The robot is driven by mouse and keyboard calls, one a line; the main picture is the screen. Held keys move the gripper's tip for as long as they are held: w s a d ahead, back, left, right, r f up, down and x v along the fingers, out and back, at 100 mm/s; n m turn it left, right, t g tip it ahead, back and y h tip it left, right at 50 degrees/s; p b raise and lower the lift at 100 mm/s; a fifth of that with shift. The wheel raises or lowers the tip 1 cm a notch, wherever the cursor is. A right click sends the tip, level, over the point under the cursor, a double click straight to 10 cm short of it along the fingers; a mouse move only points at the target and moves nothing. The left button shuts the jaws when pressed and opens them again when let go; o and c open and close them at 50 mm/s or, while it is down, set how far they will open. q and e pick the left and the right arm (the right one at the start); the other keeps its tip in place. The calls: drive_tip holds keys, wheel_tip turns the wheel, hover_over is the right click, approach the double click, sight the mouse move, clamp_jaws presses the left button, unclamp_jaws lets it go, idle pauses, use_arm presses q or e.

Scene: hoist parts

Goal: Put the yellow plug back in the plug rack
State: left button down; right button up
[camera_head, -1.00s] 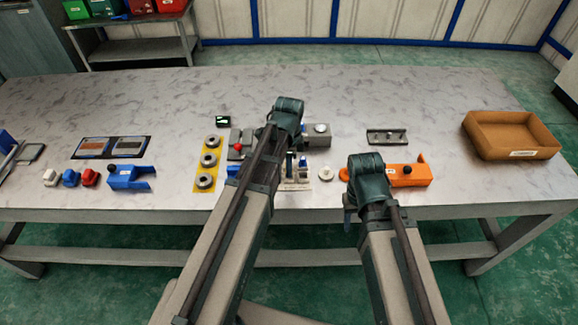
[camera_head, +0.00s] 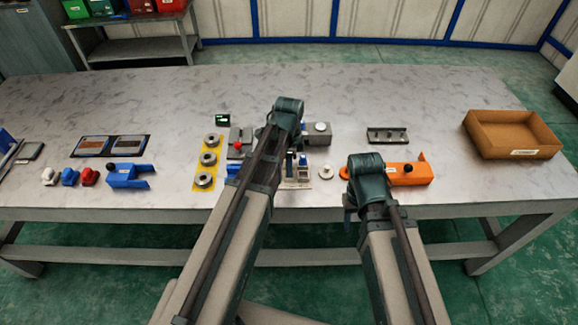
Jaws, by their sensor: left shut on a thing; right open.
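My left gripper (camera_head: 287,122) is over the middle of the bench, with its jaws mostly hidden behind my own forearm and wrist. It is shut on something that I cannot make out. No yellow plug can be seen. A small stand with white and blue parts (camera_head: 303,172) sits just right of my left forearm, partly covered; I cannot tell whether it is the plug rack. My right gripper (camera_head: 349,208) is open near the front edge, left of an orange bracket (camera_head: 410,175), with its jaws largely hidden by the wrist.
White, blue and red blocks (camera_head: 70,177) and a blue bracket (camera_head: 128,177) lie at left. A yellow strip with metal rings (camera_head: 208,166), a grey box (camera_head: 318,136), a white disc (camera_head: 326,173) and a metal rail (camera_head: 388,136) surround my arms. A brown tray (camera_head: 513,143) stands right. The back is clear.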

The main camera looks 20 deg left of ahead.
use_arm(q)
drive_tip(key=shift+f+b, duration=0.45)
drive_tip(key=shift+f, duration=0.1)
drive_tip(key=c, duration=0.6)
unclamp_jaws()
drive_tip(key=shift+r, duration=0.15)
wheel_tip(320, 180, up, 7)
drive_tip(key=p, duration=0.7)
